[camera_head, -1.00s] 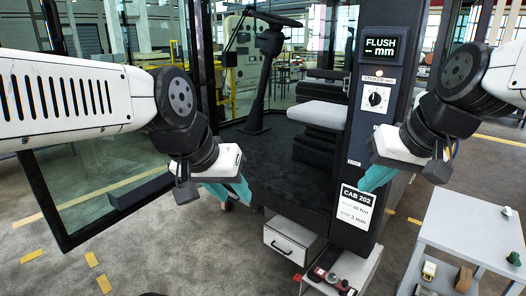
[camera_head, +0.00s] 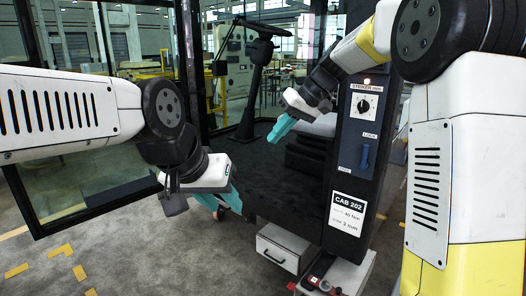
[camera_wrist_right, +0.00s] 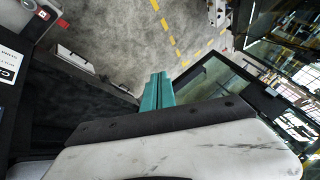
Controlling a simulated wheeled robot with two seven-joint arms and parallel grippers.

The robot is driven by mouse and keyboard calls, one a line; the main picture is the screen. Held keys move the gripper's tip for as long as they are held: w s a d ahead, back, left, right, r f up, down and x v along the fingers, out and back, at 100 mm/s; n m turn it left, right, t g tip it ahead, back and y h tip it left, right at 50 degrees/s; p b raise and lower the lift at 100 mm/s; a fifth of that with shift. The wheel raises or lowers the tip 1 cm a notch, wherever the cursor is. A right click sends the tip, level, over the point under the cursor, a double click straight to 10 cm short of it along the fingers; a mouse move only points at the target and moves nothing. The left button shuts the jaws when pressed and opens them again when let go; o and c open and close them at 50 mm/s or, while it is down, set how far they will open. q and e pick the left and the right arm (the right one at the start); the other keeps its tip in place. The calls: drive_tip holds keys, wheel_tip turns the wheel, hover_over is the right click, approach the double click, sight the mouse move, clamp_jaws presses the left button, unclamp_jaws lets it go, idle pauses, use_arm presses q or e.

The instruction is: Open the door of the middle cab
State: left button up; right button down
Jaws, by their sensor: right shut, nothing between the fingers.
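The cab labelled CAB 202 (camera_head: 348,213) stands ahead with its doorway open. The glass door (camera_head: 80,190) with a dark frame stands swung out to the left of the doorway; a framed glass panel also shows in the right wrist view (camera_wrist_right: 208,85). My left gripper (camera_head: 232,199) hangs in front of the doorway's lower left, right of the door's glass, with its fingers pointing down and right. Its finger gap cannot be made out. My right gripper (camera_head: 280,129) is shut and empty in front of the doorway; its teal fingers show together in the right wrist view (camera_wrist_right: 157,90).
The dark right post carries a STRIKER dial (camera_head: 364,105) and a blue LOCK handle (camera_head: 365,157). A steering column (camera_head: 250,80) and seat stand inside. A white drawer box (camera_head: 283,249) and a box with a red-and-black item (camera_head: 319,271) sit below.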

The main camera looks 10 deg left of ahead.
drive_tip(key=s+a+f, duration=0.1)
drive_tip(key=a+f, duration=0.6)
drive_tip(key=a, duration=0.2)
drive_tip(key=shift+f, duration=0.3)
drive_tip(key=shift+s, duration=0.1)
